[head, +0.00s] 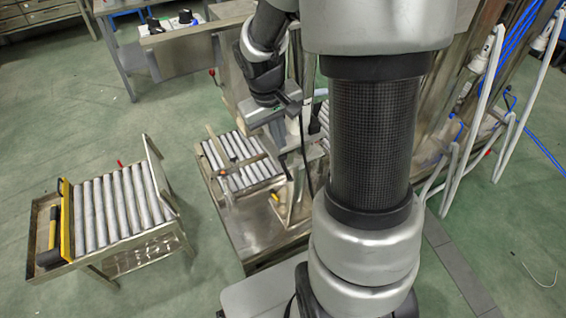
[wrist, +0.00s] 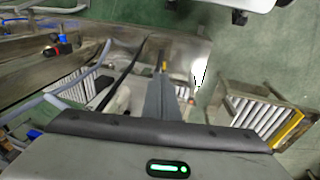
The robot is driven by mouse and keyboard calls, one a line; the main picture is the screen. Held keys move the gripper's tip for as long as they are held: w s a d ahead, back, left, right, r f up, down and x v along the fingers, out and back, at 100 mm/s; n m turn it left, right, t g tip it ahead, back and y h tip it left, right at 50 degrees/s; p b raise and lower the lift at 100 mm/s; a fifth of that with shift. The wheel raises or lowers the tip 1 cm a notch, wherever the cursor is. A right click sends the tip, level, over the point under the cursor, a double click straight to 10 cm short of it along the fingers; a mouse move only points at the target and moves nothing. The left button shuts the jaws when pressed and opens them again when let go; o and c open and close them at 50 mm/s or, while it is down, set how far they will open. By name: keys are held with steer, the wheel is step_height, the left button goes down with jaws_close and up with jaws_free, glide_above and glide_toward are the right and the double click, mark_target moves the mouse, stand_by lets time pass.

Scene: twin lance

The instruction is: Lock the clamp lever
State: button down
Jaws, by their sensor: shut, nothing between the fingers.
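My gripper (head: 290,107) is at the end of my arm, above the machine with the middle roller bed. In the wrist view its grey fingers (wrist: 163,98) are together and empty. I cannot tell for sure which part is the clamp lever. A lever with a red knob (head: 212,73) shows left of my arm in the head view. A small yellow part (head: 275,197) sits low on the machine's frame; a yellow piece (wrist: 164,66) shows just beyond my fingertips in the wrist view. Neither visibly touches my gripper. My arm hides part of the machine.
The middle roller bed (head: 218,166) lies below my gripper. A roller cart (head: 90,180) with a yellow edge bar (head: 66,222) stands to the left. Pale hoses (head: 484,105) hang at the right.

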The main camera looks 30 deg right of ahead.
mark_target(287, 172)
steer(key=b+x, duration=0.4)
steer(key=x, duration=1)
steer(key=shift+w, duration=0.1)
steer(key=shift+f, duration=0.15)
